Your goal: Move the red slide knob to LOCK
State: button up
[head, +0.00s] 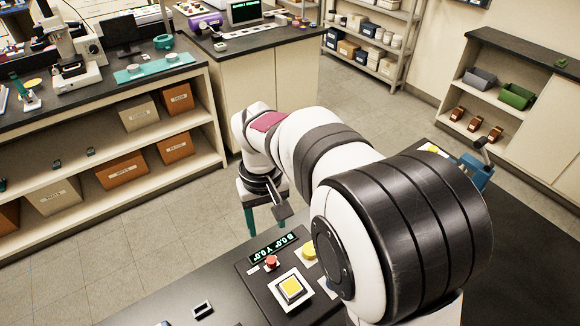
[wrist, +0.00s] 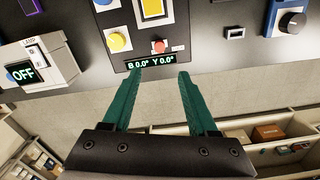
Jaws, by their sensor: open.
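A small red knob (head: 271,261) sits on the dark control panel (head: 255,282), between the green-lit display (head: 272,247) and a yellow square button (head: 290,288). The red knob also shows in the wrist view (wrist: 158,46), just beyond my fingertips. I cannot tell whether it is the slide knob, and I can read no LOCK mark. My gripper (wrist: 160,75) is open and empty, its two teal fingers apart near the panel's edge. In the head view my gripper (head: 265,222) hangs beyond the display, apart from the red knob.
In the wrist view, a yellow round knob (wrist: 118,42) is left of the red one. Open floor (head: 150,265) lies beyond the bench.

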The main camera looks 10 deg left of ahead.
aim_at(271, 260)
notch_tip(271, 260, down, 14)
jog(key=shift+d+f, duration=0.1)
jog(key=shift+f, duration=0.05)
grip_shut()
dwell(1.3)
